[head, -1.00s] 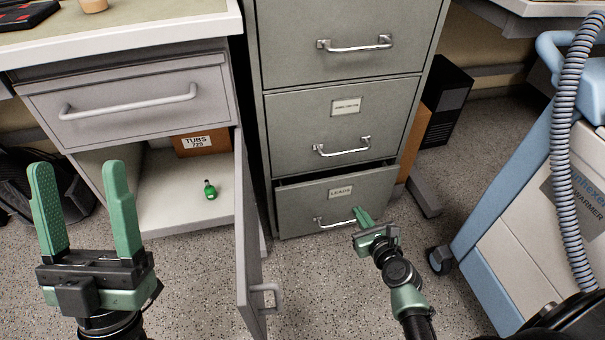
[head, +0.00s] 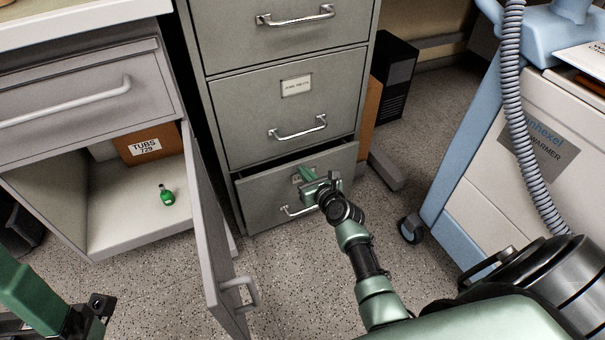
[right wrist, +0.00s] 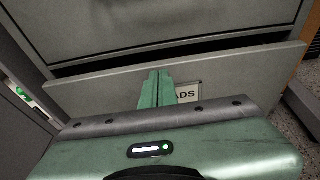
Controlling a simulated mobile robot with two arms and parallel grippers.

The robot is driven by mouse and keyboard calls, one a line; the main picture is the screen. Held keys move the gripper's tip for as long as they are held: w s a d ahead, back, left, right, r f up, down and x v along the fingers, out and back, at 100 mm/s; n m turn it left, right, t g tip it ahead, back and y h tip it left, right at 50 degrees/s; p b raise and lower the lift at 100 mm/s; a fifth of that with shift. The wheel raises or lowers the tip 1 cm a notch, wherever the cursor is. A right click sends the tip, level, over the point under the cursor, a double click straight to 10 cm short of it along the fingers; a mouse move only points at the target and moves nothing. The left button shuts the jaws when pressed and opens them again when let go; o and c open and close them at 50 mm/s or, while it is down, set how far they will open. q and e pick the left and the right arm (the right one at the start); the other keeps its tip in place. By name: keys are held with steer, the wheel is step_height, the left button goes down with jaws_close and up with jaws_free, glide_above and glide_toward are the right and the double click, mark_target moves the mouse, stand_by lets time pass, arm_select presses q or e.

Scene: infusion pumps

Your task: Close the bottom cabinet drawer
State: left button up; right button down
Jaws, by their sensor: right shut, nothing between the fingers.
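The bottom drawer (head: 265,207) of the grey filing cabinet (head: 262,110) stands slightly open, with a dark gap along its top edge. In the right wrist view the drawer front (right wrist: 240,77) spans the picture, and its label is partly hidden by the fingers. My right gripper (head: 303,174) is shut and empty, its fingertips at the drawer front by the label, above the handle. The wrist view shows the closed fingers (right wrist: 157,88) against or very near the front; contact cannot be told. My left gripper shows only in part at the lower left edge, fingertips out of frame.
An open cupboard door (head: 215,235) with a handle stands left of the drawer. Inside the cupboard are a green bottle (head: 167,195) and a cardboard box (head: 150,146). A blue-and-white warmer (head: 500,170) on wheels stands at the right. Speckled floor is free in front.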

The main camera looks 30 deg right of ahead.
mark_target(297, 162)
steer(key=shift+w+d, duration=0.1)
steer(key=shift+w, duration=0.7)
steer(key=shift+w, duration=0.15)
steer(key=shift+w+r, duration=0.1)
steer(key=shift+w, duration=1)
